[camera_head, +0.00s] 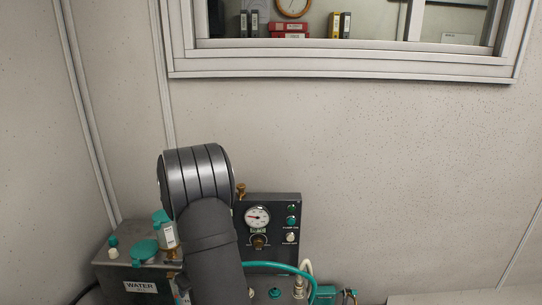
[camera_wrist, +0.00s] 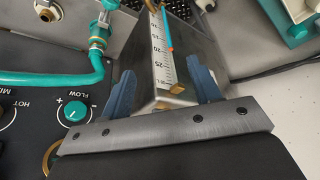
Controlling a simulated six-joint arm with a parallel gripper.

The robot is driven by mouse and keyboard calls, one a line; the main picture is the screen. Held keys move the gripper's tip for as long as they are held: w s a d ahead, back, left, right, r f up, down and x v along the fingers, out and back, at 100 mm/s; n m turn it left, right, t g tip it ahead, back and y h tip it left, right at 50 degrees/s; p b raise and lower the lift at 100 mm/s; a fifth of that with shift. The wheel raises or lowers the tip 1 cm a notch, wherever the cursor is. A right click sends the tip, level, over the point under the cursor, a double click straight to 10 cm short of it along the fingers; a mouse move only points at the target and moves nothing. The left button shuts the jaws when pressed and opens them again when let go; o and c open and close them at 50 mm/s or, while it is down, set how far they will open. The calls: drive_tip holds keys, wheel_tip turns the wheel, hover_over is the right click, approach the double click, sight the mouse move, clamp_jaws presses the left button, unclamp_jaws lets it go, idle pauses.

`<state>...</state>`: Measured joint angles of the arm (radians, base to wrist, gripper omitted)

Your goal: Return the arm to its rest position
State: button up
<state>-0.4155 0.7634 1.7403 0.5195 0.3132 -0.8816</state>
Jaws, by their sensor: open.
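My arm (camera_head: 208,240) rises in front of the bench equipment in the head view, with its rounded dark grey joint at the top. My gripper cannot be seen in the head view. In the wrist view my gripper (camera_wrist: 163,88) is open, with two blue fingers spread apart. Between and beyond the fingers is a metal box with a white level scale (camera_wrist: 160,50) and a blue marker line. I see nothing held between the fingers. Whether the fingers touch the metal box cannot be told.
A black panel with a gauge (camera_head: 257,217) stands behind my arm. A grey box labelled WATER (camera_head: 140,287) is at left. A teal hose (camera_wrist: 75,78) and a flow knob (camera_wrist: 75,111) are left of my fingers. The wall above the equipment is clear, below a window (camera_head: 340,60).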

drive_tip(key=w+d+r+m+h, duration=0.1)
drive_tip(key=d+m, duration=0.1)
drive_tip(key=d, duration=0.5)
drive_tip(key=w+d+r+m+h, duration=0.1)
drive_tip(key=w+d+r+m, duration=0.1)
drive_tip(key=d, duration=0.5)
drive_tip(key=w+d+r+m+t, duration=0.1)
drive_tip(key=d+m, duration=0.3)
drive_tip(key=d, duration=0.3)
drive_tip(key=shift+w+d+r+h, duration=0.15)
drive_tip(key=shift+w+d+h, duration=0.05)
drive_tip(key=shift+d+h, duration=0.2)
